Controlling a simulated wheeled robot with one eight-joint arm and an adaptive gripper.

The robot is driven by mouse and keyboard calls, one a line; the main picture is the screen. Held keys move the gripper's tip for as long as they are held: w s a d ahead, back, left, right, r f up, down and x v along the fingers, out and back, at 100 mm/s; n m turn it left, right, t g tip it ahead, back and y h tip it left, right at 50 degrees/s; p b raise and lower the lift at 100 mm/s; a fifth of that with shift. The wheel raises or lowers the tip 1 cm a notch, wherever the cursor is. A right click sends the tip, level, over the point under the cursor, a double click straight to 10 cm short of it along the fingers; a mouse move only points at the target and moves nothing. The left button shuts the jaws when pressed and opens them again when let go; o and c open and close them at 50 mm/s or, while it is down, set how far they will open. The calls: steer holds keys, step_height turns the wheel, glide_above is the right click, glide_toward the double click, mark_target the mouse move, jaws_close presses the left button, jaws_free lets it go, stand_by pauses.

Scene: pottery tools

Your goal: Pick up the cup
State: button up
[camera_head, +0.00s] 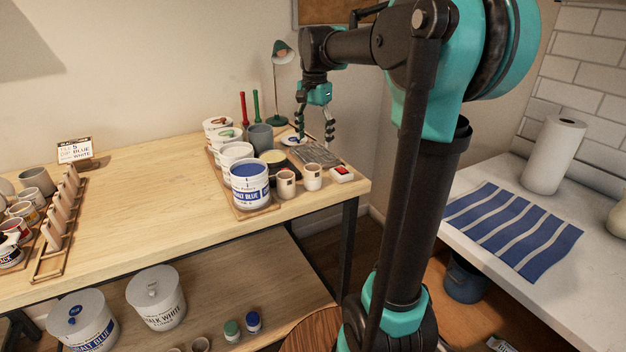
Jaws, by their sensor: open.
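Several cups could be the one meant. Two small pale cups stand near the right end of the wooden table: one with a dark and red mark (286,186) and one to its right (313,178). A grey cup (260,138) stands behind them among the paint tubs, and another grey cup (38,181) stands at the far left. My gripper (315,142) hangs pointing down over the table's back right corner, fingers apart and nothing between them. It is behind the small pale cups, to the right of the nearer grey cup; its exact height is hard to tell.
Paint tubs, including a blue one (249,186), crowd around the cups. A grey flat tray (318,155) and a red-and-white box (342,174) lie at the right end. A green lamp (283,52) stands behind. The table's middle (150,205) is clear.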

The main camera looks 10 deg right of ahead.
mark_target(313, 169)
step_height(313, 169, down, 11)
steer(key=shift+a+f, duration=0.1)
steer(key=shift+a, duration=0.05)
stand_by(0.4)
steer(key=c, duration=1.3)
